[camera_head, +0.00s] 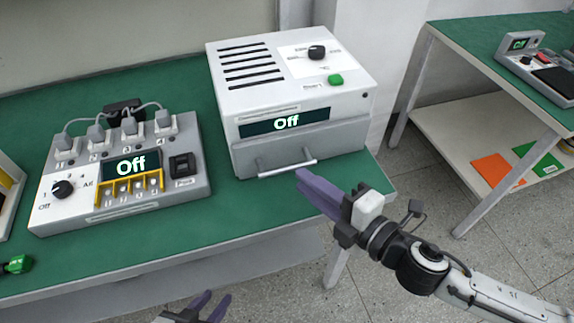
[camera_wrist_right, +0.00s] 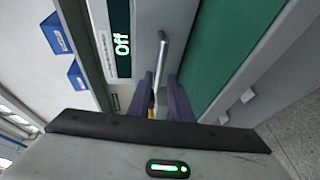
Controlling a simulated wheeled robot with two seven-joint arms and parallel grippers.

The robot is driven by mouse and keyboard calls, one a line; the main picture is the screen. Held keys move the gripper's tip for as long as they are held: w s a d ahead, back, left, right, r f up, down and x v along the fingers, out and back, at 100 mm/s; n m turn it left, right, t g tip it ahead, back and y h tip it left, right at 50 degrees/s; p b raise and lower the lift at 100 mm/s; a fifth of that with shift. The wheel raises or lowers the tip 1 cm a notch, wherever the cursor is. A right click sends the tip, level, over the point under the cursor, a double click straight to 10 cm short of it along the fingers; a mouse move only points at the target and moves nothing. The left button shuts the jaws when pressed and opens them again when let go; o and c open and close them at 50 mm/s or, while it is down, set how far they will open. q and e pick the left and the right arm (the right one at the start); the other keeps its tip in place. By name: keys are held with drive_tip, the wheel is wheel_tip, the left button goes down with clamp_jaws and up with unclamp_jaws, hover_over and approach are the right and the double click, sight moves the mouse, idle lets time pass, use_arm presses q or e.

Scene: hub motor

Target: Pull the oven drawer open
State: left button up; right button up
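The oven (camera_head: 290,85) is a white box on the green table, with an "Off" display (camera_head: 286,122). Its drawer (camera_head: 340,138) is the low front panel, which looks closed. A metal bar handle (camera_head: 287,168) stands out from it. My right gripper (camera_head: 303,184) is at the right end of this handle, with purple fingers. In the right wrist view the handle (camera_wrist_right: 162,60) runs down between the fingertips (camera_wrist_right: 162,82), which are apart with gaps beside the bar. My left gripper (camera_head: 212,298) is at the bottom edge, partly cut off, fingers apart and empty.
A device with plugs, a knob and an "Off" display (camera_head: 125,166) stands left of the oven. The green table (camera_head: 225,205) is bare in front of both. Another table (camera_head: 470,45) stands at the right, with a lower shelf. A green-ended object (camera_head: 17,265) lies at far left.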

sight(287, 167)
drive_tip(key=x, duration=0.7)
clamp_jaws()
